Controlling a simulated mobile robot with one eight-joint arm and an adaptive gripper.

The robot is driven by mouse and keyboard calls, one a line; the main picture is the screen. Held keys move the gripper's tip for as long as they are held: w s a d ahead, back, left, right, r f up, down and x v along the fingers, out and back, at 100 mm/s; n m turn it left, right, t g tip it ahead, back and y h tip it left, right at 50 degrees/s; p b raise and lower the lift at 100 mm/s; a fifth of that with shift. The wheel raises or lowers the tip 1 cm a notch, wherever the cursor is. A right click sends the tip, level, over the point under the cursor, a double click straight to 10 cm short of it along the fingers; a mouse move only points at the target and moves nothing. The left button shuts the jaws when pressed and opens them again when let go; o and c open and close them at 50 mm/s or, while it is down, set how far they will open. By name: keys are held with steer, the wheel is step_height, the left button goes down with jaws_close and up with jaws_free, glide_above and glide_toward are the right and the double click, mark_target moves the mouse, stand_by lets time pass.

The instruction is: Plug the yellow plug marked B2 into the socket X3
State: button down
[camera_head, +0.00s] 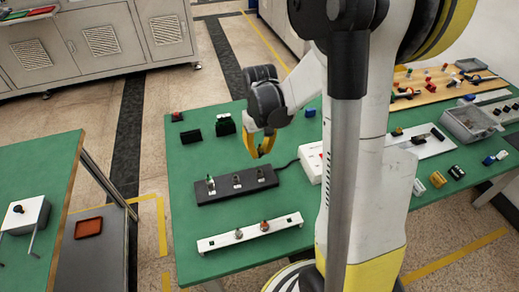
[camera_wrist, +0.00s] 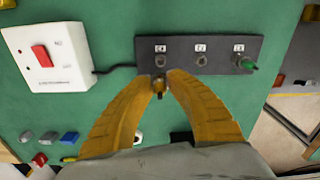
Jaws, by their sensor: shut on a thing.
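My gripper (camera_wrist: 160,78) is shut on a small plug (camera_wrist: 158,88). Only its brassy, dark end shows between the yellow fingertips; its B2 mark is not visible. A black socket strip (camera_wrist: 180,66) has three labelled sockets; the labels are too small to read surely. The plug is beside the left socket (camera_wrist: 161,60) in the wrist view, apart from it in the picture; its height is unclear. A green plug (camera_wrist: 248,65) sits at the right socket. In the head view my gripper (camera_head: 262,152) is above and behind the right end of the strip (camera_head: 215,191).
A white box with a red switch (camera_wrist: 45,58) is cabled to the strip. A white rack (camera_head: 215,241) with several small parts stands at the green table's front. A grey bin (camera_head: 468,124) and loose plugs lie at right.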

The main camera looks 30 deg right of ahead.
mark_target(260, 147)
steer(key=shift+s+a, duration=0.1)
steer(key=shift+a, duration=0.1)
steer(key=shift+f, duration=0.1)
steer(key=shift+d+f+b, duration=0.1)
steer(key=shift+f+b, duration=2.4)
steer(key=shift+f, duration=0.3)
steer(key=shift+f+b, duration=1.2)
steer(key=shift+f, duration=0.05)
steer(key=c, duration=1.3)
jaws_free()
steer(key=shift+o, duration=0.2)
steer(key=shift+r, duration=0.1)
step_height(260, 147, up, 12)
